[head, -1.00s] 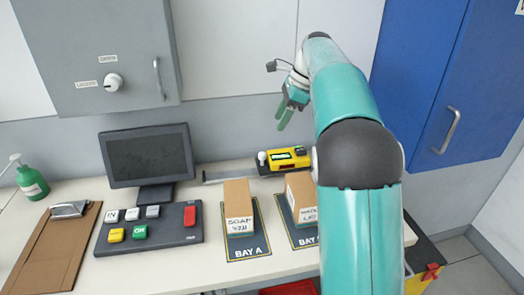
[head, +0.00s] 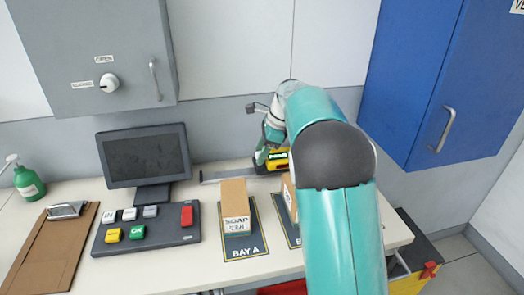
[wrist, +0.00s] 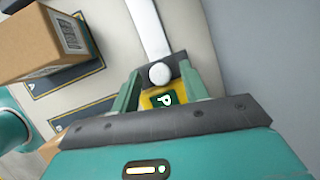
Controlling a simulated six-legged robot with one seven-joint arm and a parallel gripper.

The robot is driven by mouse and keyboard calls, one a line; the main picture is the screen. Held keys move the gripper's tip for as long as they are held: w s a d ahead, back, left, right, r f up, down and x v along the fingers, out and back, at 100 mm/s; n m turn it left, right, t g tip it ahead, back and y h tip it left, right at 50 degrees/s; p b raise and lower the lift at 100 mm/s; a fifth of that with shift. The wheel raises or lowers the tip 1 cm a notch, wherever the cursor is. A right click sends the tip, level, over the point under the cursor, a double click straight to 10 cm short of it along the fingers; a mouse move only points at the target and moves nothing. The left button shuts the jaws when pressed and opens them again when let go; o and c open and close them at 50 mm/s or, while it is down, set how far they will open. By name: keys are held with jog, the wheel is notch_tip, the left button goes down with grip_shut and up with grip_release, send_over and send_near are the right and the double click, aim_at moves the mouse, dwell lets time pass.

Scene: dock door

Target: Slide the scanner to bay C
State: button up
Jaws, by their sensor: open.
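The yellow scanner (head: 279,167) with a green display sits on a grey rail (head: 225,175) at the back of the counter. In the wrist view its yellow body (wrist: 150,102) and round white knob (wrist: 159,74) show between my fingers. My gripper (head: 262,156) is open, with its fingers on either side of the knob. I cannot tell whether they touch it. The bay A mat (head: 245,247) lies in front of the rail's left part. A second mat (head: 287,230) to its right is mostly hidden by my arm. Bay C is not visible.
A cardboard box (head: 235,205) labelled SOAP stands on the bay A mat; another box (head: 289,198) is partly behind my arm. A monitor (head: 145,155), a button panel (head: 150,229) and a clipboard (head: 50,250) fill the left. A blue cabinet (head: 430,80) hangs at right.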

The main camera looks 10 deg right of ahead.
grip_shut()
jog(key=d, duration=1.6)
jog(key=shift+d, duration=0.25)
grip_release()
jog(key=shift+d, duration=0.15)
jog(key=v, duration=1.3)
jog(key=shift+r, duration=0.4)
